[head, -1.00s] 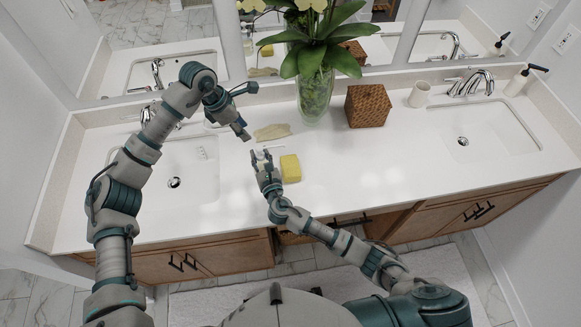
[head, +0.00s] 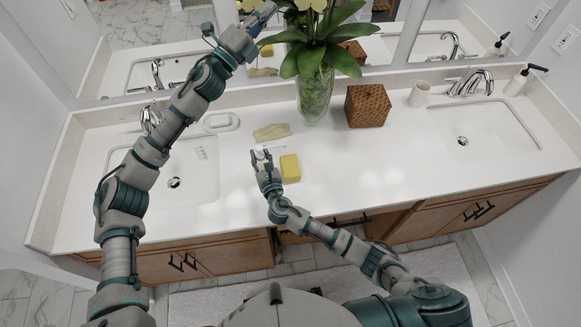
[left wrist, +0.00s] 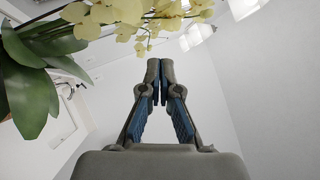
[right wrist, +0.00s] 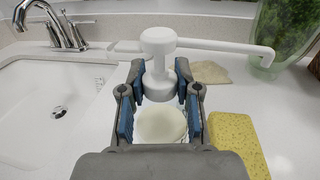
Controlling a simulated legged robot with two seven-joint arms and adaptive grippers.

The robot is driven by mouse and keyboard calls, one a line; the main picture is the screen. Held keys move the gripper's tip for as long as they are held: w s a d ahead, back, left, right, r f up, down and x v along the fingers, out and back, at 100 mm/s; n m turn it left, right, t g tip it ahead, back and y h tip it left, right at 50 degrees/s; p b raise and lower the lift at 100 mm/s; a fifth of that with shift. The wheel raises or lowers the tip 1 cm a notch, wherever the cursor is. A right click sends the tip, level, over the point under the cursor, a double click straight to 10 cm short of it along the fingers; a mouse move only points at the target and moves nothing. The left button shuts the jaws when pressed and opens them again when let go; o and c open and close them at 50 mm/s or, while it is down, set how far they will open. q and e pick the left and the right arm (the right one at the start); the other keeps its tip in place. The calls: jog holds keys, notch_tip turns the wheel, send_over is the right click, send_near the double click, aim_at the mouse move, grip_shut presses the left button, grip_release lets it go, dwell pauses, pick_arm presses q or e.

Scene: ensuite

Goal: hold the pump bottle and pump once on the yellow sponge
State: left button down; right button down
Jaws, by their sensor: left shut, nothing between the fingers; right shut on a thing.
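My right gripper (right wrist: 160,98) is shut on the pump bottle (right wrist: 161,125), which stands upright between the fingers. Its white pump head (right wrist: 158,42) rises above them, with the long spout reaching right in the right wrist view. In the head view my right gripper (head: 262,158) hides most of the bottle. The yellow sponge (head: 291,168) lies on the counter just right of my right gripper; it also shows in the right wrist view (right wrist: 238,143). My left gripper (head: 262,14) is raised high beside the plant, shut and empty, with its fingertips together in the left wrist view (left wrist: 160,75).
A glass vase (head: 315,97) with orchids stands behind, close to my left gripper. A beige cloth (head: 272,132), a woven box (head: 367,105), a cup (head: 420,94) and another pump bottle (head: 518,80) are on the counter. Sinks lie left (head: 180,175) and right (head: 480,130).

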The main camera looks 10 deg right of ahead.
pick_arm(q)
jog(key=w+a+f+n+t+y, duration=0.1)
jog(key=w+a+f+n+y, duration=0.2)
jog(key=f+n+y, duration=0.4)
jog(key=w+a+f+n+y, duration=0.3)
jog(key=w+f+n+y, duration=0.15)
jog(key=n, duration=0.45)
jog(key=shift+s+a+f+n+g+y, duration=0.1)
jog(key=shift+s+f+n+g+y, duration=0.4)
jog(key=shift+s+f+g, duration=2.6)
jog(key=shift+s+a+f+n+g+y, duration=0.1)
jog(key=shift+s+f+n+g+y, duration=0.65)
jog(key=shift+s+f, duration=2.65)
jog(key=shift+s+f+n+g+y, duration=0.3)
jog(key=shift+s+f+g, duration=1.6)
jog(key=shift+f, duration=3)
jog(key=shift+w+f+g, duration=0.1)
jog(key=shift+w+g, duration=0.25)
jog(key=shift+w, duration=0.05)
